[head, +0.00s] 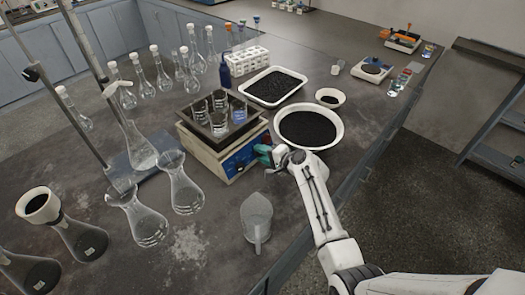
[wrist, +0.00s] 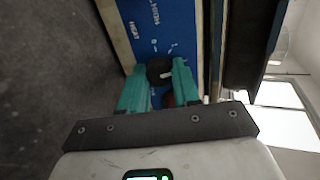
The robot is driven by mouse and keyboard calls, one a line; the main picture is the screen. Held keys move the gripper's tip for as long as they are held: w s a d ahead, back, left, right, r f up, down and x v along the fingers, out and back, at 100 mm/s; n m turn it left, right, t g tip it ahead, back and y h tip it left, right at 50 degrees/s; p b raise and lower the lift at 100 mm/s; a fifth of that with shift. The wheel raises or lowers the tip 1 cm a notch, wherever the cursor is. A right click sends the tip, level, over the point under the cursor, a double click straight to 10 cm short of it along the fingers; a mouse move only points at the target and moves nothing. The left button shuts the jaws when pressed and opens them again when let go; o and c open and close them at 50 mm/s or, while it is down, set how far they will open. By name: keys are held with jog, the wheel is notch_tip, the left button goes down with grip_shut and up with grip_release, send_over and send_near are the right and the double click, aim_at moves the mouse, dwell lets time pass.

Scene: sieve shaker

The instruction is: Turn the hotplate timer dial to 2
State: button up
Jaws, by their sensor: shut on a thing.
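The hotplate (head: 202,148) is a cream box with a blue front panel (head: 238,161), standing on the bench with a dark tray of several beakers on top. My gripper (head: 264,153) is at the right end of that panel. In the wrist view, the black timer dial (wrist: 160,69) sits between the teal fingers of my gripper (wrist: 159,78), which is shut on it. White printing and small scale marks show on the blue panel (wrist: 165,22); the dial's exact setting cannot be read. In the head view the dial is hidden behind my gripper.
A white bowl of black grains (head: 309,143) stands just right of my gripper. A glass pitcher (head: 257,217) stands in front, and conical flasks (head: 186,190) stand to the left. A white tray of black grains (head: 273,103) is behind. The bench's right edge runs beneath my arm.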

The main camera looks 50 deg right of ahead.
jog(key=shift+m+p, duration=0.3)
jog(key=shift+m, duration=0.3)
jog(key=o, duration=1.1)
jog(key=shift+c, duration=0.2)
jog(key=shift+s, duration=0.15)
jog(key=v, duration=1)
jog(key=shift+s+b, duration=0.25)
jog(key=shift+b, duration=0.05)
